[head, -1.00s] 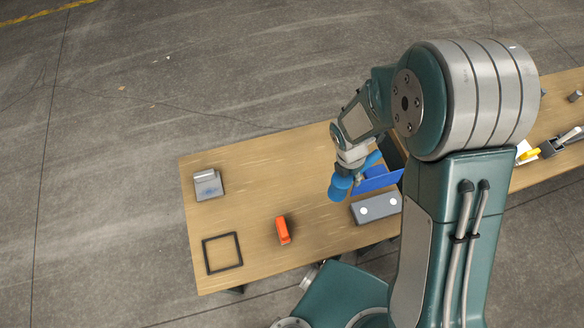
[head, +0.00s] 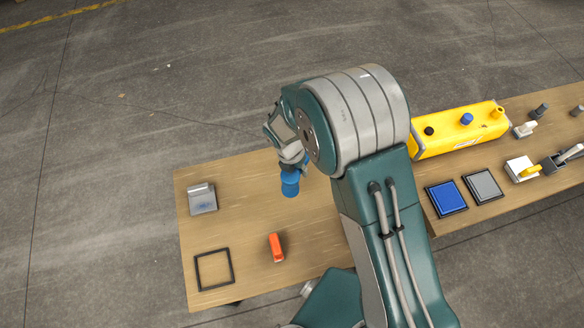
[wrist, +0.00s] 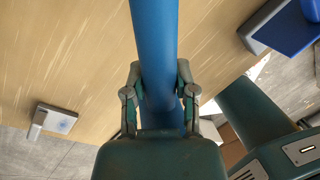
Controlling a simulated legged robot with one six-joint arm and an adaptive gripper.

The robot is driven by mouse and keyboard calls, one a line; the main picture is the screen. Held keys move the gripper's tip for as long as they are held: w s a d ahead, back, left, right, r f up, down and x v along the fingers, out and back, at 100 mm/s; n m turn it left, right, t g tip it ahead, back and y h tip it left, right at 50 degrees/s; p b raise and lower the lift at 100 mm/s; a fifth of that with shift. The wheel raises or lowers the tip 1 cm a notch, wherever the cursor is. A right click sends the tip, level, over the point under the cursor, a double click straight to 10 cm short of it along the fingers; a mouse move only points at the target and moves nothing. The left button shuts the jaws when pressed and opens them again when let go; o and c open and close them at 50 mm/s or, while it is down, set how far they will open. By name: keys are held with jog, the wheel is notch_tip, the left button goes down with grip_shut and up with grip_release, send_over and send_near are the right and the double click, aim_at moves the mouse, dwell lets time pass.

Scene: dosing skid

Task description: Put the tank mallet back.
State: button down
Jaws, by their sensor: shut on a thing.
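The blue mallet (head: 290,186) hangs below my wrist in the head view, over the middle of the wooden table. In the wrist view a thick blue shaft (wrist: 153,35) runs up out of the frame from between my fingers. My gripper (wrist: 158,80) is shut around this shaft. Part of the mallet is out of the wrist view, and my wrist covers part of it in the head view. Which thing is the mallet's place, I cannot tell.
On the wooden table (head: 235,215) are a silver bracket (head: 202,196), a black square frame (head: 214,269) and an orange block (head: 276,248). A grey-and-blue holder (wrist: 285,25) shows in the wrist view. A yellow tank (head: 460,131), a blue pad (head: 446,198) and a grey pad (head: 482,186) are right.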

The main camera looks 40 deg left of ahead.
jog(key=w+a+f, duration=0.1)
jog(key=f, duration=0.1)
jog(key=w+a+f, duration=0.1)
jog(key=a+f, duration=0.1)
jog(key=w+a+f, duration=0.1)
jog(key=f, duration=0.1)
jog(key=shift+w+a+f, duration=0.15)
jog(key=shift+w+a, duration=0.1)
jog(key=shift+a+x, duration=0.15)
jog(key=shift+x, duration=0.6)
jog(key=shift+a+x, duration=0.1)
jog(key=shift+x, duration=0.6)
jog(key=shift+s+f, duration=0.15)
jog(key=shift+c, duration=2)
grip_release()
